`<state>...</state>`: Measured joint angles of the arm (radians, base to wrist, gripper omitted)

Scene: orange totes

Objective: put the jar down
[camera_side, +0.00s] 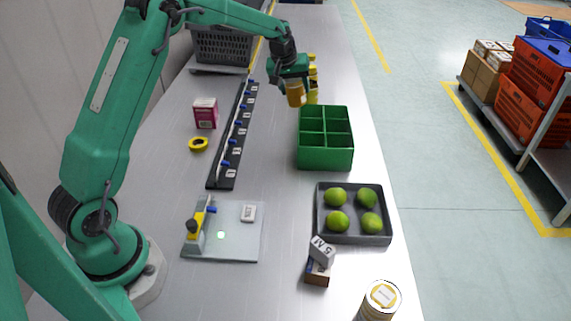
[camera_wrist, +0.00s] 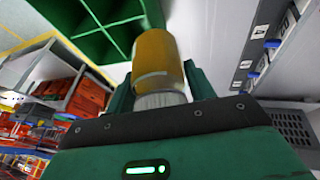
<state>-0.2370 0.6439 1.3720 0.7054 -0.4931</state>
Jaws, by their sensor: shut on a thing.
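A jar with an amber-yellow body (camera_side: 296,93) is held by my gripper (camera_side: 292,82) in the side view, above the far part of the bench. In the wrist view the jar (camera_wrist: 157,55) sits between the two green fingers of my gripper (camera_wrist: 160,90), with a pale ribbed end toward the palm. The gripper is shut on it. The jar hangs just behind and to the left of the green divided box (camera_side: 326,160), which also shows in the wrist view (camera_wrist: 95,25). The side view does not clearly show a gap under the jar.
A yellow bottle (camera_side: 312,92) stands close behind the jar. A black rail with blue clips (camera_side: 228,150) runs to the left. Bench is clear between rail and green box.

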